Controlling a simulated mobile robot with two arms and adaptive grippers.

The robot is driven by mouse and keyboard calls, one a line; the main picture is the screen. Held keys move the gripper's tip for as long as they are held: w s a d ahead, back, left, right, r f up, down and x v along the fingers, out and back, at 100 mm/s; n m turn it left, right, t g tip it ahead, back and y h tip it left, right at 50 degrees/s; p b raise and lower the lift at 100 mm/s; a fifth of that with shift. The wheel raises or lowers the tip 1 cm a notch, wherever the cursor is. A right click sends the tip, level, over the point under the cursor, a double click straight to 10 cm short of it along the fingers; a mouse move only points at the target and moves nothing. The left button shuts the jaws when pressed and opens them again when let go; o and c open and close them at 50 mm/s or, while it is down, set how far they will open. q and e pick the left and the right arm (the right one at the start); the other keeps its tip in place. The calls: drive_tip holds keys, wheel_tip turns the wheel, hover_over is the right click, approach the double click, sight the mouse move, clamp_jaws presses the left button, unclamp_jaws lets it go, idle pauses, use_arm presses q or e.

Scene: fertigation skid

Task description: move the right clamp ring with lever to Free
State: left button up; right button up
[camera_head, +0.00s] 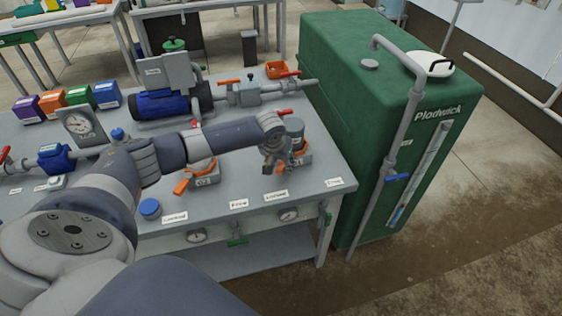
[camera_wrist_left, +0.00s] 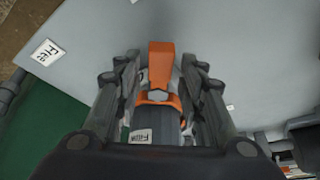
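The right clamp ring (camera_head: 302,152) is an orange band around a grey cylinder near the bench's right end. Its orange lever (camera_head: 267,169) points to the bench front, toward a "Locked" label (camera_head: 276,195). A "Free" label (camera_head: 335,182) lies farther right; it also shows in the left wrist view (camera_wrist_left: 47,52). My left gripper (camera_head: 271,158) is over the lever and partly hides the ring. In the left wrist view its fingers (camera_wrist_left: 160,78) are apart on both sides of the orange lever (camera_wrist_left: 160,62), with gaps visible. My right gripper is not in view.
The left clamp ring (camera_head: 202,168), also with an orange lever, stands close by under my left arm. A green tank (camera_head: 385,120) with a grey pipe stands right of the bench. A pump (camera_head: 160,104) and red-handled valves sit behind.

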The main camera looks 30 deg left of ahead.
use_arm(q)
clamp_jaws()
drive_tip(key=shift+d, duration=0.1)
